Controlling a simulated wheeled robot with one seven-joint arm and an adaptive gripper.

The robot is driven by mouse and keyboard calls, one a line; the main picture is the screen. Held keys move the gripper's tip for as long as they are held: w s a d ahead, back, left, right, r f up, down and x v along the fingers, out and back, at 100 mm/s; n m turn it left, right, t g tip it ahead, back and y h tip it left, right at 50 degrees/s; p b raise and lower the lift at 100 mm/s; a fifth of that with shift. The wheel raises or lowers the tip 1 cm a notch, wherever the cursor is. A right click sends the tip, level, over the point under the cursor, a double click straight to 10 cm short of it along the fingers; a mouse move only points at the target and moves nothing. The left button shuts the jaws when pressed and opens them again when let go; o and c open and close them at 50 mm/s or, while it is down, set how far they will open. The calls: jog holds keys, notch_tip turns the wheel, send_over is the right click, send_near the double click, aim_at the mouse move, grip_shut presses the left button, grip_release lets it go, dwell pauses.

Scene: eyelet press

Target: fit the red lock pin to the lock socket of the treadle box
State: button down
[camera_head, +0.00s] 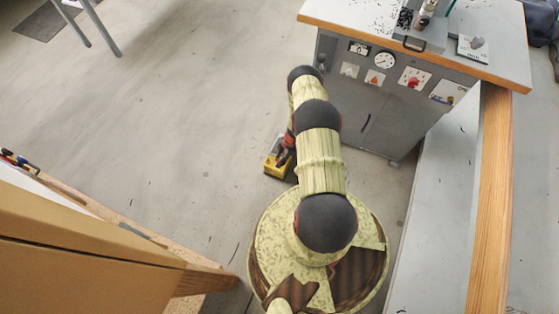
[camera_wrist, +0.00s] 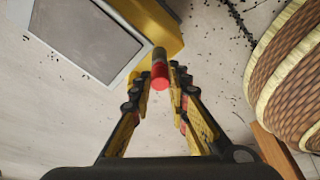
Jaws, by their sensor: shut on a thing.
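The yellow treadle box (camera_head: 275,170) is on the floor beside my base in the head view, partly hidden by my arm. In the wrist view the treadle box (camera_wrist: 172,28) fills the top, with a grey, pale-framed treadle plate (camera_wrist: 85,40) at left. My gripper (camera_wrist: 161,76) is shut on the red lock pin (camera_wrist: 160,80). The pin's red end faces the wrist camera and its grey end points toward the box's near right corner. The lock socket cannot be made out. Whether the pin touches the box I cannot tell.
The grey press cabinet (camera_head: 370,100) with gauges and a wood-edged top (camera_head: 440,62) stands behind and right. A wooden rail (camera_head: 490,200) runs at right. A wooden-edged bench (camera_head: 90,240) is at lower left. The floor (camera_head: 170,110) left of the box is open.

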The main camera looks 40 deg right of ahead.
jog(key=shift+f, duration=0.45)
jog(key=c, duration=1.6)
grip_release()
jog(key=shift+c, duration=0.2)
jog(key=shift+r, duration=0.15)
jog(key=shift+r+p, duration=1.05)
jog(key=shift+r, duration=1.35)
